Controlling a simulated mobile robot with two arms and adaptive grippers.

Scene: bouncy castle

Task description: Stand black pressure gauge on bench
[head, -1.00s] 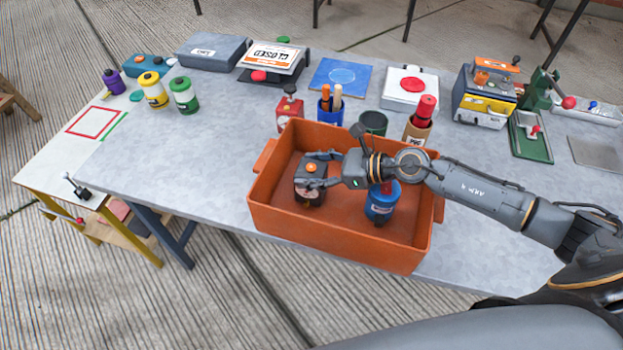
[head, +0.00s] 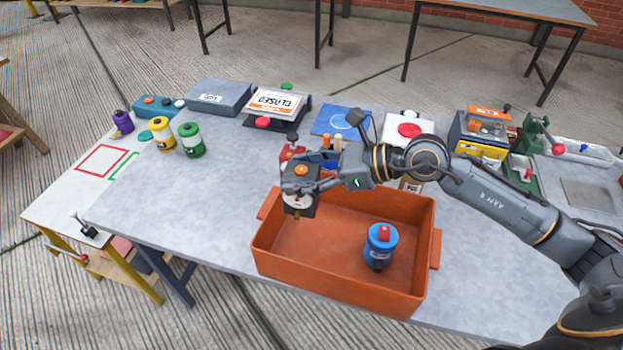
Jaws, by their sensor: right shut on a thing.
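The black pressure gauge (head: 301,204) has a pale round face and an orange knob on top. My right gripper (head: 304,187) is shut on it and holds it roughly upright above the left back part of the orange crate (head: 340,285). The grey bench (head: 215,225) carries the crate near its front edge. My left gripper is not in view.
Yellow (head: 162,134) and green (head: 191,140) canisters, a grey case (head: 218,97) and a closed sign (head: 275,104) stand farther back. The bench left of the crate is clear.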

